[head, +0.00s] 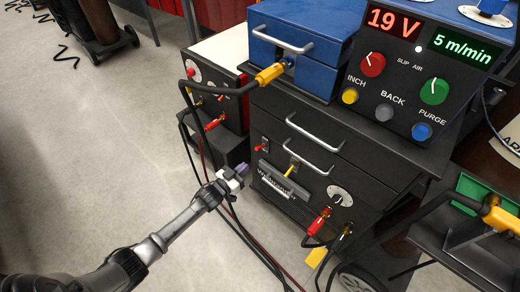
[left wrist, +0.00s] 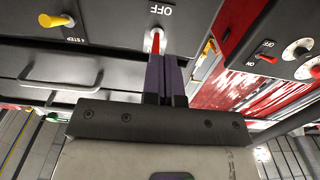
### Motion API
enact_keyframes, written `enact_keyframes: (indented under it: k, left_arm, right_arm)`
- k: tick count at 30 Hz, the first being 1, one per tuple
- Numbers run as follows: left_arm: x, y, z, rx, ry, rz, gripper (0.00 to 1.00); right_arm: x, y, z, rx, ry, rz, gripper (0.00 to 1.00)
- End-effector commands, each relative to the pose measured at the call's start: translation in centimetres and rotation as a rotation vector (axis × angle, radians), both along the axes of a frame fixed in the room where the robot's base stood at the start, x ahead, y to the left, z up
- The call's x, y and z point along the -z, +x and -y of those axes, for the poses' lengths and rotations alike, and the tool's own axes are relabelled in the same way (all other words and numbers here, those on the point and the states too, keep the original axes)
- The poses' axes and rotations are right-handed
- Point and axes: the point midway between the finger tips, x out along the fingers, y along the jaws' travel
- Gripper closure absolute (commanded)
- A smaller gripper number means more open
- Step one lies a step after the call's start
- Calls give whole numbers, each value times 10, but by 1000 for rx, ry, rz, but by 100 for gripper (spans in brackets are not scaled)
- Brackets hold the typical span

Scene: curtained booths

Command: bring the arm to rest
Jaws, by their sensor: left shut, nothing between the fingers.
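My left arm (head: 170,232) reaches in from the lower left in the head view. Its gripper (head: 243,170) is shut and empty, in front of the left side of the black welding cabinet (head: 345,160). In the left wrist view the purple fingers (left wrist: 167,75) are pressed together. Their tips show close to a small red-tipped toggle switch (left wrist: 155,42) below the upside-down word OFF. I cannot tell whether they touch it. The same switch shows in the head view (head: 260,147), just above and right of the gripper. My right gripper is not in view.
Dark cables (head: 210,160) hang beside my gripper. A yellow step lever (left wrist: 55,21) sits on the cabinet front. A red-and-black machine (head: 215,95) stands behind left. A blue toolbox (head: 305,45) and a control box (head: 420,70) top the cabinet.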

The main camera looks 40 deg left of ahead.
Motion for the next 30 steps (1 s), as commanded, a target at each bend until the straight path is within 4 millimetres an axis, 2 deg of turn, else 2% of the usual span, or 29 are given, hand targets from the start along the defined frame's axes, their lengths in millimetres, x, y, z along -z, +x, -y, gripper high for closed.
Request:
enact_keyframes:
  k: [12,17,19,21,26,30]
  left_arm:
    - [2,0,-1,-4,31,-7,100]
    - [29,-2,-13,-70,117,-175,100]
    - [47,-6,-21,-110,167,-297,100]
    - [53,-10,-24,-142,217,-409,100]
    - [38,-20,-19,-183,315,-619,100]
    - [5,-35,4,-187,371,-762,100]
  right_arm:
    - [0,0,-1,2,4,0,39]
    - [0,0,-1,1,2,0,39]
    - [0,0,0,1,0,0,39]
    - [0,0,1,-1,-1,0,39]
    - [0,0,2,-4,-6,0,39]
    - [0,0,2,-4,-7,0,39]
